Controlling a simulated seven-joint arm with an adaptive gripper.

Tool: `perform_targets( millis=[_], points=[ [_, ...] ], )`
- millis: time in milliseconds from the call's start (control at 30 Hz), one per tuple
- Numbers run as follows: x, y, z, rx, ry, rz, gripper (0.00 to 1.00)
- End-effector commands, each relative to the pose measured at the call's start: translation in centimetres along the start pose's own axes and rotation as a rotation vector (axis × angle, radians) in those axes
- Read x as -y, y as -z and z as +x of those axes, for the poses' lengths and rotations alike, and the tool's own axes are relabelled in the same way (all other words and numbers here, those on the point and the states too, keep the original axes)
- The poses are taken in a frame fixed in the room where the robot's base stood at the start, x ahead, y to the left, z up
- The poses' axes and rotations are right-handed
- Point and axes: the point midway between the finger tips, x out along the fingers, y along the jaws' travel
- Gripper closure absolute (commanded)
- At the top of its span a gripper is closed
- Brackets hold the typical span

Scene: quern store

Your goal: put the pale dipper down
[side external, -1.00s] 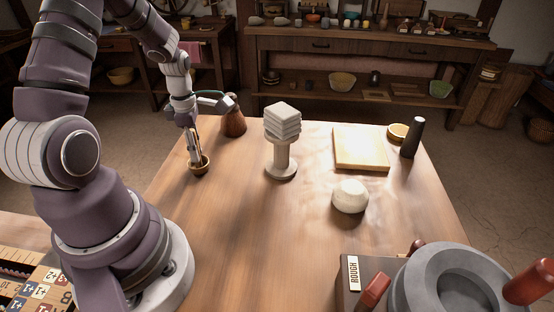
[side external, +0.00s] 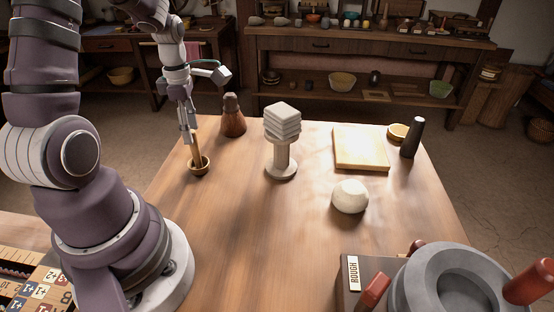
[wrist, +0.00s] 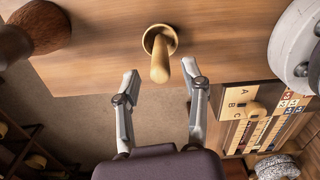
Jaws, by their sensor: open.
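The pale dipper (side external: 198,163) stands upright on the table near its left edge, its round cup at the bottom and its handle pointing up. In the wrist view the dipper (wrist: 160,62) shows beyond the fingertips, its handle pointing toward the camera. My gripper (side external: 187,138) is open, with its fingers above and just left of the handle in the side view. In the wrist view my gripper (wrist: 164,77) has its fingers wide apart, with nothing between them but the near end of the handle. I cannot tell how far the fingertips are from the handle.
A brown wooden bottle-shaped piece (side external: 233,118) stands behind the dipper. A pale stand with stacked slabs (side external: 282,140) is to its right. A board (side external: 361,149), a dark cylinder (side external: 412,138), a white stone (side external: 350,197) and a grey quern (side external: 450,285) are farther right. The table's middle front is clear.

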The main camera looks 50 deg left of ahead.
Motion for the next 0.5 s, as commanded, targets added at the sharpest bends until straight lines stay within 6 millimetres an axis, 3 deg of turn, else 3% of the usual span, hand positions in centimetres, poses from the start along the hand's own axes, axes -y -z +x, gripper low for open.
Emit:
perform_targets(
  millis=[200,367,433,500],
  points=[
    [-0.1,0.0,-4.8,0.001,-0.005,0.000,0.56],
    [0.1,-0.1,-6.6,0.001,-0.006,0.016,0.56],
    [0.7,-1.0,-7.5,0.004,-0.030,0.141,0.56],
    [2.2,-2.7,-8.9,0.007,-0.091,0.427,0.56]
  ],
)
